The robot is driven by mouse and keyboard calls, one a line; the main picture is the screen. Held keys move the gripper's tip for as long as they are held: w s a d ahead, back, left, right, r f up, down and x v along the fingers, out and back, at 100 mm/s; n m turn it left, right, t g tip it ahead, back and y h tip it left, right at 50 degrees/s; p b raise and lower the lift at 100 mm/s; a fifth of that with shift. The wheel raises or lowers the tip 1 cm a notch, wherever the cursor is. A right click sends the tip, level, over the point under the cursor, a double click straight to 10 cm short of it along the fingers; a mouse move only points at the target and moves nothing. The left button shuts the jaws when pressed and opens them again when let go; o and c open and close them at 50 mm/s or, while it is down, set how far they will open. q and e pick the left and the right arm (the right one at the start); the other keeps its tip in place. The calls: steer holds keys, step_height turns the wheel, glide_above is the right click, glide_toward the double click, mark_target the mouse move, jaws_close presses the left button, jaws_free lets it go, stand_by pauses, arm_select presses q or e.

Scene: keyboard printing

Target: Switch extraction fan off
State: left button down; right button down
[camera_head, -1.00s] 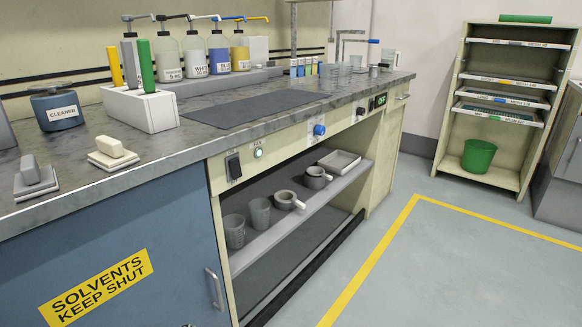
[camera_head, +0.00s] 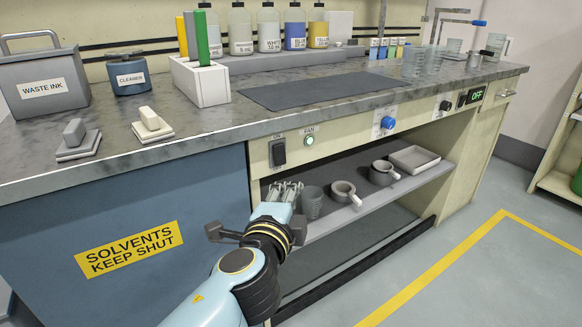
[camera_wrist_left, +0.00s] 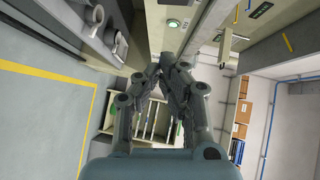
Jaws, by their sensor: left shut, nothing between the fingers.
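The fan switch (camera_head: 278,152) is a black rocker on the cream front panel of the bench, with an "ON" mark above it. The lamp labelled FAN (camera_head: 309,141), right of the switch, glows green. The lamp also shows at the top of the left wrist view (camera_wrist_left: 173,23). My left gripper (camera_head: 287,187) is below the switch and apart from it, in front of the shelf opening. In the left wrist view its fingers (camera_wrist_left: 164,66) are shut together with nothing between them. My right gripper is not in view.
The bench top (camera_head: 225,130) overhangs the panel. Right of the lamp are a blue knob (camera_head: 388,122), a black knob (camera_head: 445,105) and a display reading OFF (camera_head: 476,95). Cups and mugs (camera_head: 343,193) stand on the shelf close to my gripper. The floor (camera_head: 480,290) in front is clear.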

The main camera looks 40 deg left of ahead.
mark_target(280, 155)
arm_select(q)
steer(key=shift+s+a+x, duration=0.2)
steer(key=shift+a+x, duration=0.25)
steer(key=shift+x, duration=1.6)
steer(key=shift+s+a+x, duration=0.2)
steer(key=shift+a+x, duration=0.3)
steer(key=shift+x, duration=1.6)
steer(key=shift+s+a+x, duration=0.2)
steer(key=shift+a+x, duration=0.25)
steer(key=shift+x, duration=1.6)
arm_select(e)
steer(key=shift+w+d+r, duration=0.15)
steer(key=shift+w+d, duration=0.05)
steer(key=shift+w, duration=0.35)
arm_select(q)
steer(key=shift+f, duration=0.2)
